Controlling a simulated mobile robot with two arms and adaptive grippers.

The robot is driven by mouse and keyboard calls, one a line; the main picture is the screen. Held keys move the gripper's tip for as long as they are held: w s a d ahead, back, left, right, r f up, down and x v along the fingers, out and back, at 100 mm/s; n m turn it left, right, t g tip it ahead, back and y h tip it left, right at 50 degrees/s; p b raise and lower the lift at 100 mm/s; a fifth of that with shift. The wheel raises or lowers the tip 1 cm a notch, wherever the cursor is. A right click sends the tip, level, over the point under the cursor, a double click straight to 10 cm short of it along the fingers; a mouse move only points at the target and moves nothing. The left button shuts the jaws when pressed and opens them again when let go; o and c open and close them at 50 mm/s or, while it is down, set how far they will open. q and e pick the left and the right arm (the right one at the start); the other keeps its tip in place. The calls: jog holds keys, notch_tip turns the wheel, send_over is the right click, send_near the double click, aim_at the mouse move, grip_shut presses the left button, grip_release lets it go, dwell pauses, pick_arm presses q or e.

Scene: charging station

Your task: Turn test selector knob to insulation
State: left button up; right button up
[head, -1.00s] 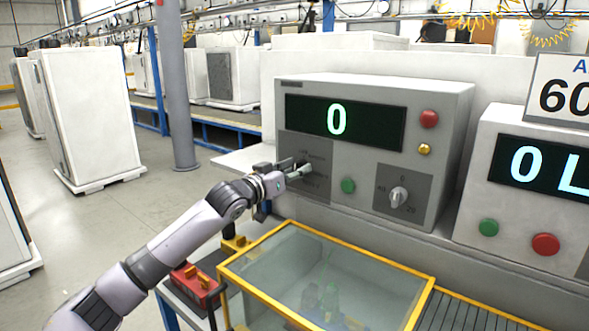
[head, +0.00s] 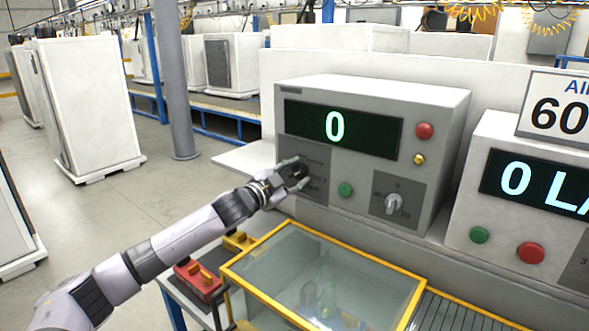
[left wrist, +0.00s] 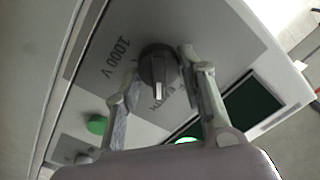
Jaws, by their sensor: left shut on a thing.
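The test selector knob (left wrist: 158,66) is dark grey with a pale pointer line. It sits on the grey label panel of the left tester (head: 372,92), whose display reads 0. My left gripper (head: 297,174) is at this panel, one finger above the other in the head view. In the left wrist view its fingers (left wrist: 160,70) lie on both sides of the knob, shut on it. "1000 V" is readable beside the knob; the other labels are partly covered by the fingers. My right gripper is not in view.
A green button (head: 345,190), a second knob (head: 394,204), a red button (head: 424,131) and a yellow button (head: 419,159) are on the same tester. A yellow-framed clear box (head: 320,277) stands below. A second tester (head: 530,205) is at right.

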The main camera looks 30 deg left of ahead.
pick_arm(q)
jog(key=m+p, duration=0.1)
jog(key=m, duration=0.3)
jog(key=shift+m+p, duration=0.3)
jog(key=shift+d+f+m+p, duration=0.1)
jog(key=shift+m+p, duration=0.45)
jog(key=shift+m, duration=1.65)
jog(key=o, duration=1.1)
jog(key=shift+o, duration=0.2)
